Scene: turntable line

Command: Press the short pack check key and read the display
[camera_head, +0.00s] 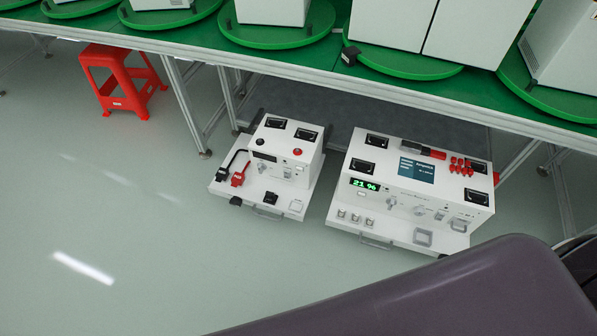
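Two white packs stand low under the green bench. The shorter pack (283,172) is on the left, with black handles and a red button (297,152) on top. A dark display strip (264,156) is on its front face, and I see no lit digits there. Small knobs and switches sit below it, too small to tell which is the check key. The longer pack (405,215) is on the right. Its green lit display (365,184) appears to read 21 96. Neither of my grippers is in view.
Red and black connectors (240,178) lie at the shorter pack's left end. The green bench (190,45) with round green turntables and white boxes overhangs the packs. A red stool (122,85) stands at the left. The floor in front is clear.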

